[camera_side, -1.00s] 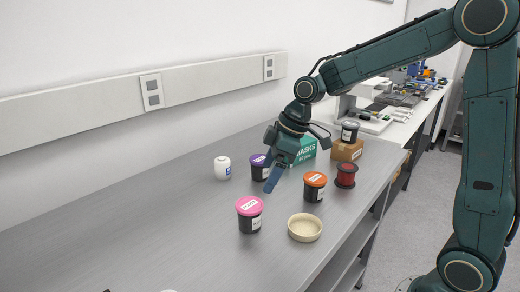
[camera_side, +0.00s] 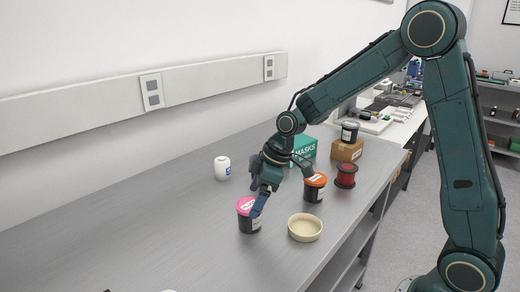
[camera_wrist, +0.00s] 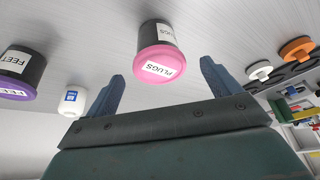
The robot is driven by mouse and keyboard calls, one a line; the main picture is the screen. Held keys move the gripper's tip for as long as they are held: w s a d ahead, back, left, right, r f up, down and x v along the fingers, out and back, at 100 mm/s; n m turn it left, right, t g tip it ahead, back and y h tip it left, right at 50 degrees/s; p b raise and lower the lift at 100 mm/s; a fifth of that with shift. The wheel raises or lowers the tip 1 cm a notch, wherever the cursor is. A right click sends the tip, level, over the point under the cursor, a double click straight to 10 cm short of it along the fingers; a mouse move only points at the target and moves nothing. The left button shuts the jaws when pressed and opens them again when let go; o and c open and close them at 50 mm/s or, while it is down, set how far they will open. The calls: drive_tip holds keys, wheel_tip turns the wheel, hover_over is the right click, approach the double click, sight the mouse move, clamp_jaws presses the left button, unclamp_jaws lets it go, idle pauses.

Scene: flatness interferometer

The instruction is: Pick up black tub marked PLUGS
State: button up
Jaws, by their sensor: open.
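The black tub with a pink lid (camera_side: 246,224) stands upright on the grey bench. In the wrist view, the same tub (camera_wrist: 163,37) reads PLUGS on its lid and side, and it sits just beyond the gap between my fingertips. My gripper (camera_side: 259,205) is open and empty, pointing down at the tub; in the side view a finger covers part of its lid and right side. In the wrist view, my two fingers (camera_wrist: 162,76) are spread apart. I cannot tell whether a finger touches the tub.
A cream bowl (camera_side: 305,228) and an orange-lidded black tub (camera_side: 313,192) stand close on the right. A purple-lidded tub marked FEET (camera_wrist: 21,70) and a white jar (camera_side: 222,168) are nearby. A red spool (camera_side: 346,176) and green MASKS box (camera_side: 305,150) stand farther back.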

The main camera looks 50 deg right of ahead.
sight(250, 204)
drive_tip(key=shift+w+a+f, duration=0.15)
drive_tip(key=shift+f, duration=0.35)
drive_tip(key=shift+x, duration=2.55)
drive_tip(key=shift+w, duration=0.1)
drive_tip(key=shift+c, duration=0.4)
drive_tip(key=c, duration=0.9)
drive_tip(key=shift+c, duration=0.2)
drive_tip(key=shift+r, duration=0.15)
wheel_tip(250, 204, up, 20)
